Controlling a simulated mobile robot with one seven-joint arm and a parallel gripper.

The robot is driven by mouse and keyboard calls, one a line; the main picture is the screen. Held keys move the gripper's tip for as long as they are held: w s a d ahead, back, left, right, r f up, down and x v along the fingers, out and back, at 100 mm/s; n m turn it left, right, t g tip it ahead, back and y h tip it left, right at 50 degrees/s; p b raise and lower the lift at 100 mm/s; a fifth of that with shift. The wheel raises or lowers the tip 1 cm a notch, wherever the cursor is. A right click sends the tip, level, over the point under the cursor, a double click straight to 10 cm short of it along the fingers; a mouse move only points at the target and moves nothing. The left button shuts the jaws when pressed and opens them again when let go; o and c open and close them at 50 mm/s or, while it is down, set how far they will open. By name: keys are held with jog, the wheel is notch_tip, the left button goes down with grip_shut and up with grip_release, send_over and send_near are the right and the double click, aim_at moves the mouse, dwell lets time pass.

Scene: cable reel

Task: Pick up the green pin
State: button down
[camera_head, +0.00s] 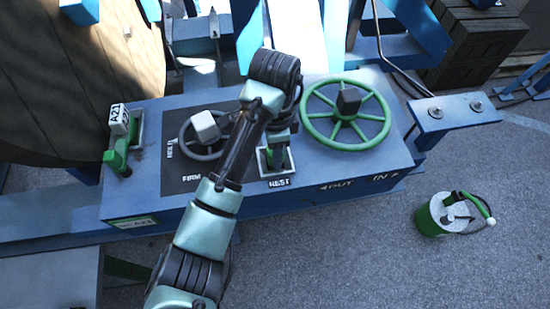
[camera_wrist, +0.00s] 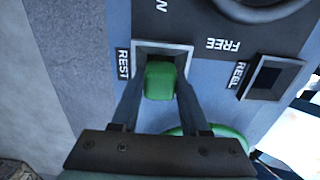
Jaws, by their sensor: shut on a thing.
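The green pin (camera_wrist: 160,80) is a small block with a rounded top, between my fingers in the wrist view. It sits in or just over the square, light-rimmed socket (camera_wrist: 185,50) marked REST; I cannot tell if it is lifted. My gripper (camera_wrist: 158,95) is shut on it, one finger on each side. In the head view my gripper (camera_head: 276,150) points down at the REST socket (camera_head: 264,169) near the panel's front edge. Little of the pin shows there.
A second socket (camera_wrist: 272,78), marked REEL, looks dark and empty. A green handwheel (camera_head: 309,115) is right of my gripper and a dark handwheel (camera_head: 190,143) left. A green lever (camera_head: 118,155) with an A21 tag stands at the left. A green canister (camera_head: 432,218) is on the floor.

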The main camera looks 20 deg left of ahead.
jog(key=shift+r, duration=0.1)
dwell(0.3)
notch_tip(320, 180, up, 29)
jog(key=p, duration=1.5)
dwell(0.8)
dwell(0.3)
